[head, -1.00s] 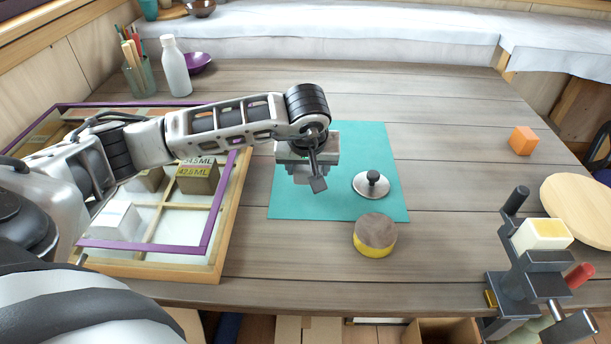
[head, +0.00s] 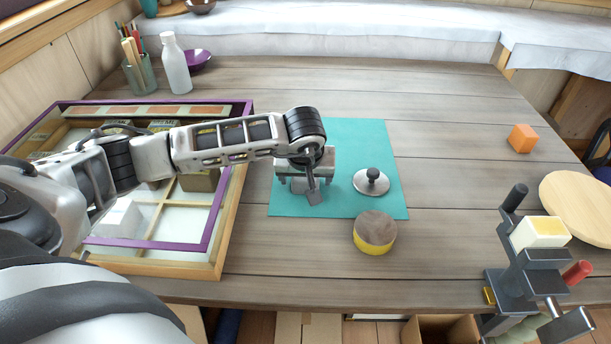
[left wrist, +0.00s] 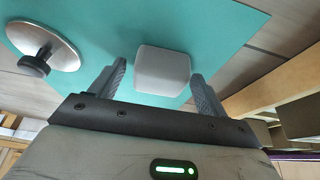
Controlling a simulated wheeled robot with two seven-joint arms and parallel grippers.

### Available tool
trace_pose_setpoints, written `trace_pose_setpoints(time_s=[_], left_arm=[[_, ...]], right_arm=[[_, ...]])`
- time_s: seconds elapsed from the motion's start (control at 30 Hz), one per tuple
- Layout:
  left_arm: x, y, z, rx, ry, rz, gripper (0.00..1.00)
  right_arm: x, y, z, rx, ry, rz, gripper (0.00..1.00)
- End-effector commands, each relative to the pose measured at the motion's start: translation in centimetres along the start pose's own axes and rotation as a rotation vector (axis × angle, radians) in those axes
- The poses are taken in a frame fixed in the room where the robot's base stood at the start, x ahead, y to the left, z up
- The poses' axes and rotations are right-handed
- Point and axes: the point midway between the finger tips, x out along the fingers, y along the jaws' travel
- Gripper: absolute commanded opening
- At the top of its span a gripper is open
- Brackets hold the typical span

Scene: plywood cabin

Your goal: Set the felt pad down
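A small pale grey block with rounded edges, which I take for the felt pad, (left wrist: 162,70) shows between my left fingers in the left wrist view. It appears to rest on the teal mat (left wrist: 225,25). My left gripper (head: 303,184) is low over the left half of the mat in the head view. Its fingers are open, one on each side of the block, with a narrow gap at each side. In the head view the gripper largely hides the block. My right gripper is not in view.
A silver disc with a black knob (head: 371,181) lies on the mat, right of the gripper. A round yellow-sided block (head: 375,233) sits in front of the mat. A purple-rimmed compartment case (head: 228,215) is at left. A dark clamp-like device (head: 540,258) stands at front right.

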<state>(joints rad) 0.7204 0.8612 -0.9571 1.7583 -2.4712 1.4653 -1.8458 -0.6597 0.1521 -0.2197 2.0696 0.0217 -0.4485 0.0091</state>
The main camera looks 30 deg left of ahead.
Motion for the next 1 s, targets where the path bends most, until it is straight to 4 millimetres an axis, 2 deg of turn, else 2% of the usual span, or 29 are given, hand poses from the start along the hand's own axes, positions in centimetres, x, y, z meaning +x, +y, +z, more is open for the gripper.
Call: trace_pose_setpoints(time_s=[0.23,0.7,0.83,1.0], left_arm=[[-0.9,0.1,-0.2,0.000,0.002,0.002,0.76],[-10.2,0.1,-0.2,0.000,0.004,0.002,0.76],[-11.7,0.0,-0.2,0.000,0.003,0.001,0.76],[-12.3,0.0,-0.1,0.000,0.000,-0.001,0.76]], right_arm=[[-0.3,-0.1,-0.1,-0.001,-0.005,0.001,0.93],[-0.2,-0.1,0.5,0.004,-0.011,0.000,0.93],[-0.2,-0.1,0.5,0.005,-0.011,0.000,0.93],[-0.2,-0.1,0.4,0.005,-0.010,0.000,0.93]])
